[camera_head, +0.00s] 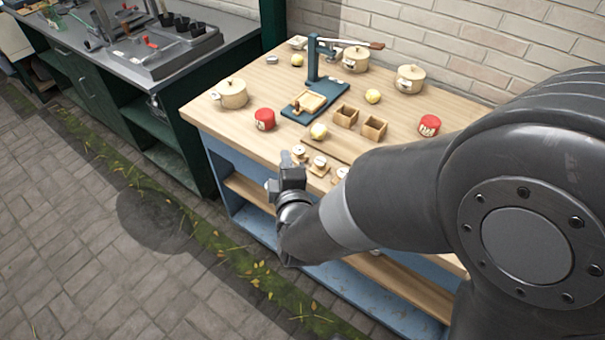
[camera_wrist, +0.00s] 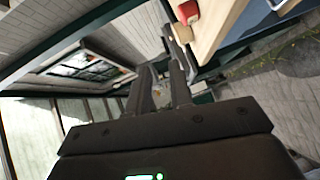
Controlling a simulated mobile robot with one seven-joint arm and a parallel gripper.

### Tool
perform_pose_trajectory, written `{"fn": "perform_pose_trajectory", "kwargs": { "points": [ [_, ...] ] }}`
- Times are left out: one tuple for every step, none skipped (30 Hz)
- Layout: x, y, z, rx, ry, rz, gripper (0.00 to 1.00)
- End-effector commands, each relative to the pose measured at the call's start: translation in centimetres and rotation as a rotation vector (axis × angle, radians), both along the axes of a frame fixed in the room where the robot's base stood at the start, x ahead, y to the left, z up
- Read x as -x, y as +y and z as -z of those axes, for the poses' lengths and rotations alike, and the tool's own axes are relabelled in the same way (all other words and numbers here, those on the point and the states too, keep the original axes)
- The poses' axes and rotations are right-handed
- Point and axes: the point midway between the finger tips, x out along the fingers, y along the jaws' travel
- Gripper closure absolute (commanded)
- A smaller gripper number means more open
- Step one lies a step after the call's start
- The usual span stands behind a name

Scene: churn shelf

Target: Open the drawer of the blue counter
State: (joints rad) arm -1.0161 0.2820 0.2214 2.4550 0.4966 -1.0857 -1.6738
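The blue counter (camera_head: 225,160) has a thick light wooden top and blue side and lower panels. My gripper (camera_head: 290,172) is at its near front edge, around the height of the top. My arm hides much of the counter's front, so I cannot make out the drawer in the head view. In the wrist view a blue front panel (camera_wrist: 258,18) shows at the upper right under the wooden edge, with a pale bar-like piece at the frame's top that may be a handle. My gripper's fingers (camera_wrist: 163,72) are apart, with nothing between them.
A dark green counter (camera_head: 165,130) with a sink stands at left. The paved floor (camera_head: 90,250) in front is clear.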

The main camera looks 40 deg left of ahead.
Motion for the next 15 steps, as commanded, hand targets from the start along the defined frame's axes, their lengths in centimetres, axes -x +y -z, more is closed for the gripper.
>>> {"fn": "perform_pose_trajectory", "kwargs": {
  "points": [
    [0.0,0.0,2.1,0.009,0.006,0.000,0.80],
    [0.0,0.0,3.1,0.009,0.006,0.000,0.80],
    [0.0,0.0,4.3,0.009,0.005,0.000,0.80],
    [0.0,0.0,5.2,0.009,0.006,0.000,0.80],
    [0.0,-0.1,6.1,0.009,0.006,0.000,0.80],
    [0.0,0.0,7.3,0.008,0.005,0.001,0.80],
    [0.0,0.0,8.2,0.007,0.006,0.001,0.80],
    [0.0,-0.1,9.1,0.008,0.006,0.000,0.80],
    [0.0,-0.1,10.3,0.008,0.006,0.002,0.80],
    [0.0,-0.1,11.2,0.008,0.006,0.002,0.80],
    [0.0,-0.1,12.1,0.008,0.006,0.002,0.80],
    [0.0,-0.1,13.3,0.007,0.006,0.001,0.80],
    [0.0,-0.1,14.2,0.007,0.006,0.001,0.80],
    [0.0,-0.1,15.1,0.006,0.006,0.002,0.80],
    [0.0,-0.1,16.2,0.005,0.005,0.002,0.80]
  ]
}}
